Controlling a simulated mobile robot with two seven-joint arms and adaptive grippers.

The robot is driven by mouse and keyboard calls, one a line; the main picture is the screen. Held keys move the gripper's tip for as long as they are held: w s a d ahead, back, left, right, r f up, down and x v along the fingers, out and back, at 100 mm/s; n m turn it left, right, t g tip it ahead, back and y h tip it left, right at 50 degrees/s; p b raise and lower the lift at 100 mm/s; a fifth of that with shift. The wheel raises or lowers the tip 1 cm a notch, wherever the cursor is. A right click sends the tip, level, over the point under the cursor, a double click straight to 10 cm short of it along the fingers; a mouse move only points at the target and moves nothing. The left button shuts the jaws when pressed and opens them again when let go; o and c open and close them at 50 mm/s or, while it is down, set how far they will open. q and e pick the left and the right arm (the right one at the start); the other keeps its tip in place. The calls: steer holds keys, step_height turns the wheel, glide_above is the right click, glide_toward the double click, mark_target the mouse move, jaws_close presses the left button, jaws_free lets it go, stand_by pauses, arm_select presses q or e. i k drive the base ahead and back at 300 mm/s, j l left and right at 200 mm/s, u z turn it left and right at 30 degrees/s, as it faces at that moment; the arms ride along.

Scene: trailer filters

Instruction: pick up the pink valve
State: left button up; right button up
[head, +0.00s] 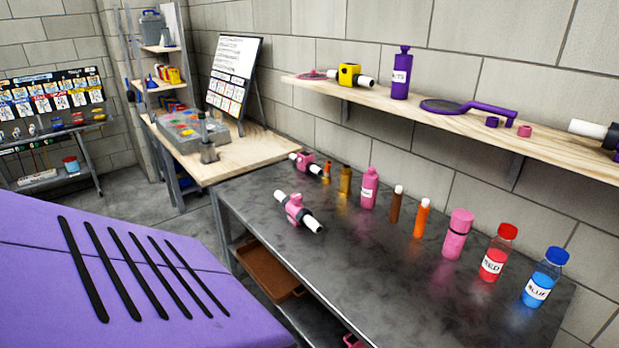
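Two pink valve-like pieces with white pipe ends lie on the dark metal table (330,255) in the head view. The nearer pink valve (295,209) lies near the table's left edge, its white pipe slanting down to the right. The farther, smaller-looking pink valve (306,163) lies at the table's back left corner, beside a small orange bottle. Neither valve is held. Neither of my grippers is in view, so whether they are open or shut does not show.
A row of bottles runs along the table's wall side, from a pink bottle (369,188) to a red one (495,253) and a blue one (544,278). A wooden wall shelf (460,122) hangs above. A brown tray (268,268) sits below. The table's front middle is clear.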

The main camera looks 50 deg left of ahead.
mark_target(298, 215)
steer(key=j+z, duration=0.35)
steer(key=j, duration=1.3)
steer(key=k+j, duration=0.1)
steer(key=j, duration=0.45)
steer(key=k+j+z, duration=0.1)
steer(key=j, duration=1)
steer(key=k+z, duration=0.05)
